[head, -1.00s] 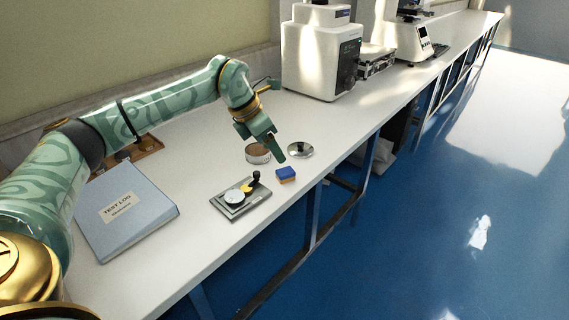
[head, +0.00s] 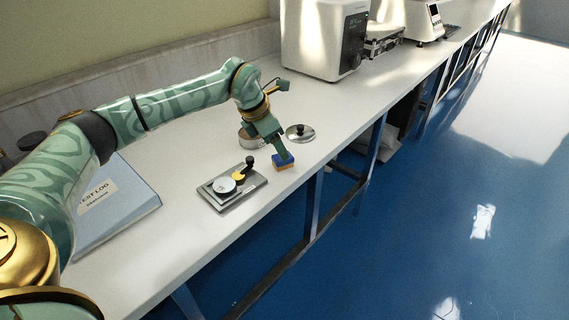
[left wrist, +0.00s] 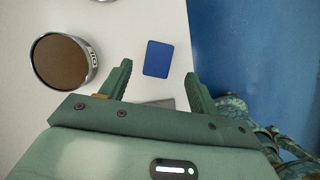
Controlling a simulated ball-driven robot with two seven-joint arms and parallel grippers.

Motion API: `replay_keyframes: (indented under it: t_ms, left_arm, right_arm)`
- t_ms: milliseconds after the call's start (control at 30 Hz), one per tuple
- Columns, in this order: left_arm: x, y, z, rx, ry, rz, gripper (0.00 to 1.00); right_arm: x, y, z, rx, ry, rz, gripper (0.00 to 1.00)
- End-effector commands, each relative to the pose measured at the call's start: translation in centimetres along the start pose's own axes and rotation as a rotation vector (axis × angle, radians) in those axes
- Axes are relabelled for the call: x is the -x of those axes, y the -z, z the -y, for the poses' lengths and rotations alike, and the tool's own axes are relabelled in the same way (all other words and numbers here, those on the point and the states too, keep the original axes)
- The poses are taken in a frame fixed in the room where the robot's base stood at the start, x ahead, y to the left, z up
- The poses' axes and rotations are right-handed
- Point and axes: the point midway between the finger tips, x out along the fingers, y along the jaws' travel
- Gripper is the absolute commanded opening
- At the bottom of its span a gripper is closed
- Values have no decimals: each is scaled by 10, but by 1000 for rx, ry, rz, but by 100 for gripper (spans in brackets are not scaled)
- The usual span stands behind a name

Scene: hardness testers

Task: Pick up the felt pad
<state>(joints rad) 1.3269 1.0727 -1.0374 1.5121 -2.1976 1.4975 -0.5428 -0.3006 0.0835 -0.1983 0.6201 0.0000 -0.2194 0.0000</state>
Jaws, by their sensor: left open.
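The felt pad (head: 284,162) is a small block, blue on top with an orange-yellow lower part, lying on the white bench near its front edge. In the left wrist view its blue top (left wrist: 158,58) shows as a rectangle just beyond and between the two fingers. My left gripper (head: 281,152) is open and points down over the pad, its fingers partly covering the pad in the head view. The wrist view shows the fingers apart with nothing held. How high the fingertips are above the bench is hard to tell. My right gripper is out of view.
A round tin with brown contents (left wrist: 64,62) stands left of the pad in the wrist view. Behind the pad lies a shiny knobbed disc (head: 301,133). A grey plate with a dial (head: 231,187) lies to the left, beyond it a blue binder (head: 118,212). The bench edge is close.

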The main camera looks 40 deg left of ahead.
Motion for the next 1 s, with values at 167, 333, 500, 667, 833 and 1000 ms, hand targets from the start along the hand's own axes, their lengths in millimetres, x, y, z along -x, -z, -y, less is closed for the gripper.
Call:
replay_keyframes:
  t_ms: [167, 333, 500, 667, 833, 1000]
  left_arm:
    - [-39, 3, -1, 0, 6, -8, 62]
    - [-45, 1, -1, 1, 2, -2, 62]
    - [-43, 0, -1, 0, 1, -1, 51]
    - [-43, 1, -1, 0, 1, -1, 13]
    - [-43, 1, -1, 0, 1, -2, 10]
    - [-39, -1, -1, 0, 1, -1, 10]
  right_arm:
    - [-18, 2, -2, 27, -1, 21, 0]
    - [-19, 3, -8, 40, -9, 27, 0]
    - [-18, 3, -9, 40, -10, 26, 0]
    - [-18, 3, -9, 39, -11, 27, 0]
    - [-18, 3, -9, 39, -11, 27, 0]
    - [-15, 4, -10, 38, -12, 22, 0]
